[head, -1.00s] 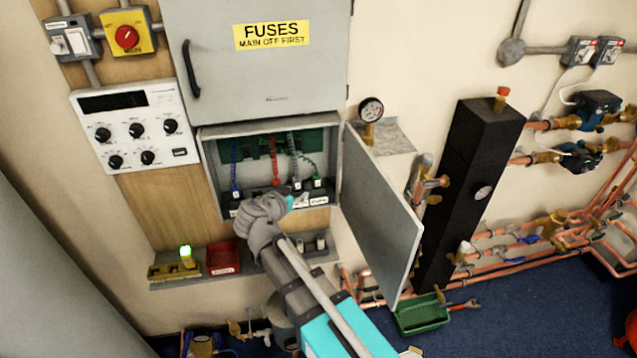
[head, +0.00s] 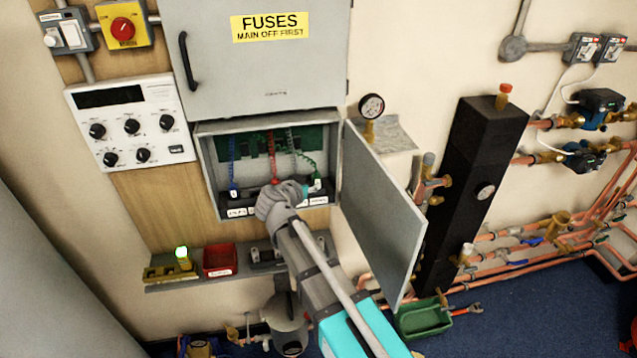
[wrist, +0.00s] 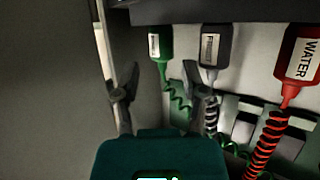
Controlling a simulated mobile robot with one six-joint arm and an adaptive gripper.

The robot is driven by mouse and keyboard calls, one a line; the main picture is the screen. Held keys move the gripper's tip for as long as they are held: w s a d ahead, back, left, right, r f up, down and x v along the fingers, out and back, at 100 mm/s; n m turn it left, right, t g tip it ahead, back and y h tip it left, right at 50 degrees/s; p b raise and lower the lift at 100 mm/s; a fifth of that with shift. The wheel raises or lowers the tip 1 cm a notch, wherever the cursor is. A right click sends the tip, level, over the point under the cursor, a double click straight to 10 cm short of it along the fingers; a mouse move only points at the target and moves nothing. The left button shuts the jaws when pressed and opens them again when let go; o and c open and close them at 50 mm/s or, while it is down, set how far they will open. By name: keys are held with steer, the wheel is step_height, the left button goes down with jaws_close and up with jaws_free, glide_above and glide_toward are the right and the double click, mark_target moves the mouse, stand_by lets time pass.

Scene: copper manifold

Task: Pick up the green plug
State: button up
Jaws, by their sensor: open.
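The green plug (wrist: 153,45), with a white label, hangs at top centre in the wrist view, its coiled green cord below it. In the head view it is small and hard to make out beside my gripper (head: 300,190), at the right side of the open fuse box (head: 200,165). In the wrist view my gripper (wrist: 160,75) is open, its fingers spread to the left and right just below the plug. Nothing is held. The green cord passes between or behind the fingers; I cannot tell which.
A grey plug (wrist: 213,48) sits close to the right finger, and a red WATER plug (wrist: 298,55) is further right. The open grey door (head: 383,215) stands right of my arm. A red tray (head: 219,258) sits on the shelf below.

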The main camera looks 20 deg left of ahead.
mark_target(314, 180)
steer(key=shift+w, duration=0.1)
steer(key=shift+b+x, duration=0.9)
steer(key=shift+x, duration=1.6)
steer(key=shift+r, duration=0.1)
jaws_close()
